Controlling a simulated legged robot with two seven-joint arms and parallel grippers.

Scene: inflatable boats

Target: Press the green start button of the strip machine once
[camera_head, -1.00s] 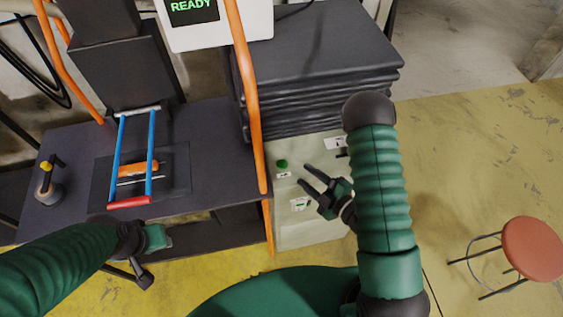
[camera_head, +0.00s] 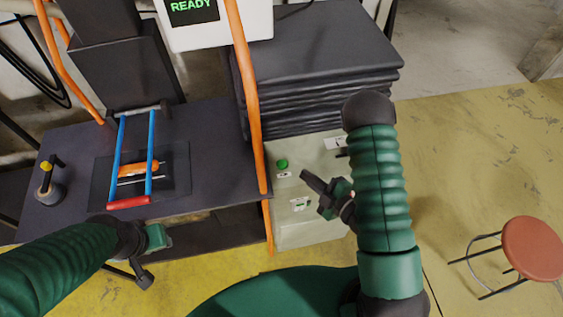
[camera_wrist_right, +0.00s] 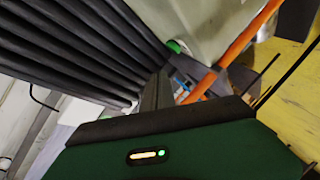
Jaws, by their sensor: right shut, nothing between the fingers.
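The green start button (camera_head: 282,164) sits on the pale front panel (camera_head: 306,230) of the strip machine, with a small label below it. It also shows in the right wrist view (camera_wrist_right: 174,46), just beyond the fingertips. My right gripper (camera_head: 305,175) is shut and empty. Its tips are a little to the right of and below the button in the head view, with a visible gap. In the right wrist view the closed fingers (camera_wrist_right: 157,85) point towards the button. My left gripper (camera_head: 150,250) hangs low at the left, away from the machine; its fingers are not clear.
A screen reading READY (camera_head: 193,10) stands at the top. An orange post (camera_head: 250,90) rises close to the button's left. Folded dark sheets (camera_head: 315,65) are stacked above the panel. A blue-railed fixture (camera_head: 134,165) sits on the dark bench. A red stool (camera_head: 533,248) stands right.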

